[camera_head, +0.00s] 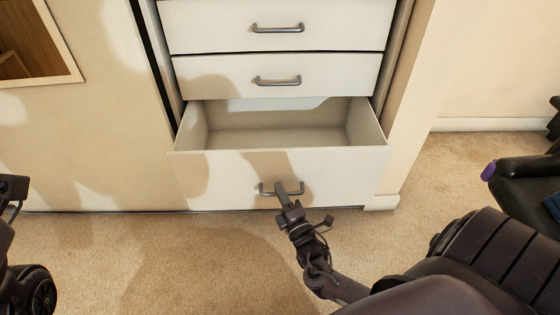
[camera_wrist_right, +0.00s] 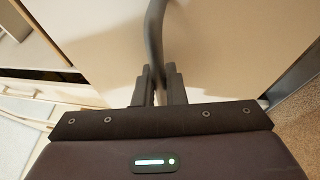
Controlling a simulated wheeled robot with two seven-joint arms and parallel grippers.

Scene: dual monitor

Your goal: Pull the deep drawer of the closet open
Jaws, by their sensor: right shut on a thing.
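The deep drawer (camera_head: 230,175) is the lowest drawer of the white closet in the head view. It stands partly pulled out, and its empty inside shows. Its grey bar handle (camera_head: 296,190) is on the front panel. My right gripper (camera_head: 284,195) is shut on this handle. In the right wrist view the two dark fingers (camera_wrist_right: 158,85) close around the handle bar (camera_wrist_right: 155,40). On the left, only a dark part of my left arm shows at the edge of the head view; its gripper is not seen.
Two shut drawers (camera_head: 230,28) with grey handles are above the open one. A dark chair (camera_head: 530,185) stands at the right. The carpet (camera_head: 150,265) in front of the drawer is free apart from my arms.

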